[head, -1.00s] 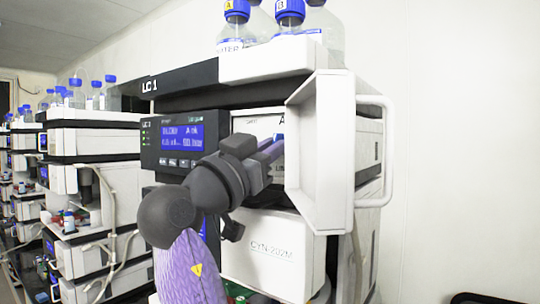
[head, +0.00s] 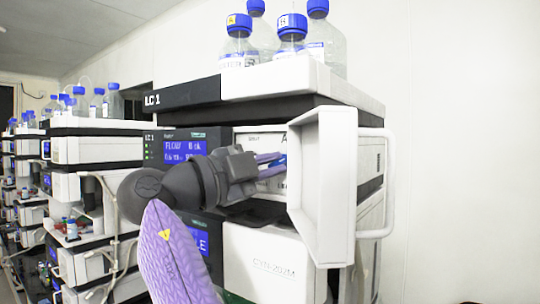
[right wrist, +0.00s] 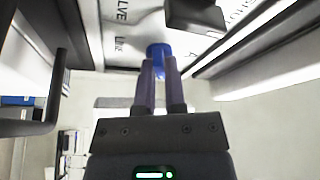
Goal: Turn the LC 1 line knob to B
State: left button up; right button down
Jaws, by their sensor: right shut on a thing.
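The LC 1 stack (head: 185,95) stands in the middle of the head view, with a white door (head: 323,185) swung open on its right. The blue line knob (right wrist: 158,51) is on the white valve panel (right wrist: 125,30), which carries partly readable lettering. My right gripper (right wrist: 159,68) is shut on the knob, one finger on each side. In the head view my right gripper (head: 277,162) reaches in behind the door's left edge and hides most of the knob. Which letter the knob points at cannot be told. My left gripper is out of view.
Blue-capped bottles (head: 291,38) stand on top of the stack. The door with its handle (head: 389,180) is close to the right of my gripper. A blue display (head: 185,150) sits left of it. More stacks (head: 95,150) line the left. The right side is open.

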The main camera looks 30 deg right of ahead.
jog(key=m+y+p, duration=0.1)
jog(key=m, duration=0.2)
jog(key=shift+r+g+p, duration=0.2)
jog(key=shift+g+p, duration=0.1)
jog(key=shift+p, duration=0.05)
jog(key=shift+m+y+p, duration=0.4)
jog(key=shift+m, duration=0.6)
jog(key=c, duration=0.7)
grip_release()
